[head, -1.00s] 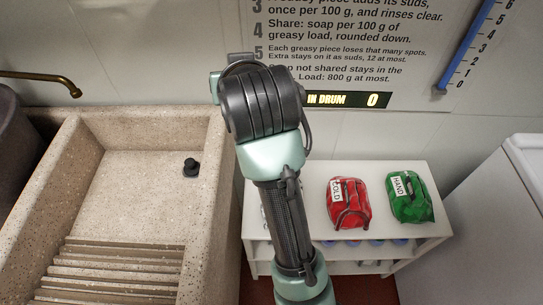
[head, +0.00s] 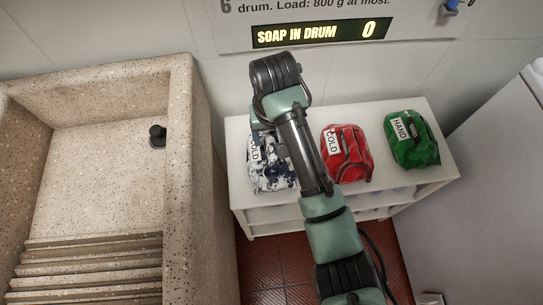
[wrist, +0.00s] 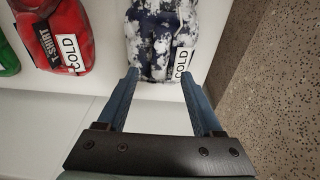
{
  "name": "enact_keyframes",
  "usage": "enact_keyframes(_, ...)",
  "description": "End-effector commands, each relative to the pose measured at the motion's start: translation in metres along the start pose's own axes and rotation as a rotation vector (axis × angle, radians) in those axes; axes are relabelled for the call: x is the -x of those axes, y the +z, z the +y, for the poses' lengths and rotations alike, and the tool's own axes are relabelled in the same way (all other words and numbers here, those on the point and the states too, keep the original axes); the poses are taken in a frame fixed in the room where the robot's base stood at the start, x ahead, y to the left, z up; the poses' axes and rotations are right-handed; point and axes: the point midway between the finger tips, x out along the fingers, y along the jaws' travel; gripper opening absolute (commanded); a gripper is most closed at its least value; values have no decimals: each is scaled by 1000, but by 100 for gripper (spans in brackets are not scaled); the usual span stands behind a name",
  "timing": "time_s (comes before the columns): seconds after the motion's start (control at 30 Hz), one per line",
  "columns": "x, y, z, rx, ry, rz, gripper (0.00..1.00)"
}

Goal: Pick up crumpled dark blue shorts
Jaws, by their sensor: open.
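A crumpled bundle in dark blue and white blotches (head: 268,172) lies on the white shelf top, partly hidden by my arm in the head view. It carries a white "COLD" label; no plain dark blue shorts show, and I cannot read a garment name on it. In the wrist view the bundle (wrist: 160,30) lies just beyond my gripper (wrist: 161,77). The gripper is open and empty, its two fingertips pointing at the bundle's near edge, with the label by the right fingertip. Whether they touch it I cannot tell.
A red bundle (head: 346,155) labelled "COLD" and a green one (head: 411,140) labelled "HAND" lie to the right on the white shelf unit (head: 305,118). The stone sink (head: 180,150) stands close on the left. A pale appliance (head: 490,190) stands at right.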

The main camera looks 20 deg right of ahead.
Motion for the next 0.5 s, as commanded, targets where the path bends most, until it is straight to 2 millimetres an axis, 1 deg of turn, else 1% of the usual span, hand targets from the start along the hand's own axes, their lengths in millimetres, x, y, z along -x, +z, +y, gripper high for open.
enact_keyframes(0.2,-33,6,2,-3,0,-3,68)
enact_keyframes(0.3,-45,5,1,-1,0,-2,68)
enact_keyframes(0.4,-51,5,0,0,0,0,68)
enact_keyframes(0.5,-51,4,0,0,0,1,68)
